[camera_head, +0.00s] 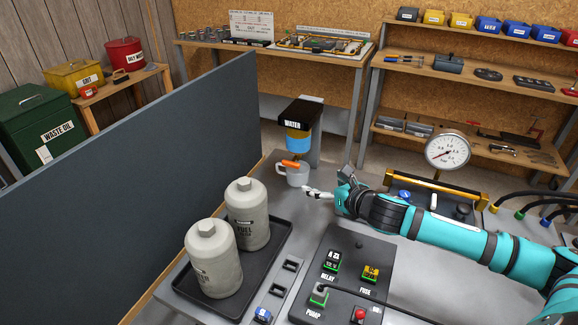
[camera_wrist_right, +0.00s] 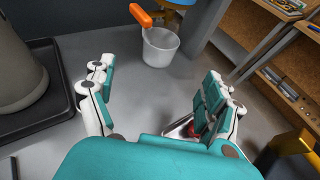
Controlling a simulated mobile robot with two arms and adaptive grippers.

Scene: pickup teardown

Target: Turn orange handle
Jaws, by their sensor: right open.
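The orange handle (camera_head: 290,163) is on the front of the water dispenser (camera_head: 299,112), a dark-topped unit labelled WATER with a blue and yellow body. A grey cup (camera_head: 298,176) stands just below the handle. My right gripper (camera_head: 308,192) is in front of the cup, apart from both cup and handle. In the right wrist view, the orange handle (camera_wrist_right: 141,16) and the cup (camera_wrist_right: 161,46) lie beyond the spread fingers of my open, empty right gripper (camera_wrist_right: 156,82). My left gripper is not in view.
Two fuel bottles (camera_head: 212,260) stand on a black tray (camera_head: 190,298) at left. A control panel (camera_head: 350,258) with coloured switches lies in front. A pressure gauge (camera_head: 447,151) and a yellow-black bar (camera_head: 436,186) stand at right. A dark partition (camera_head: 150,170) bounds the left.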

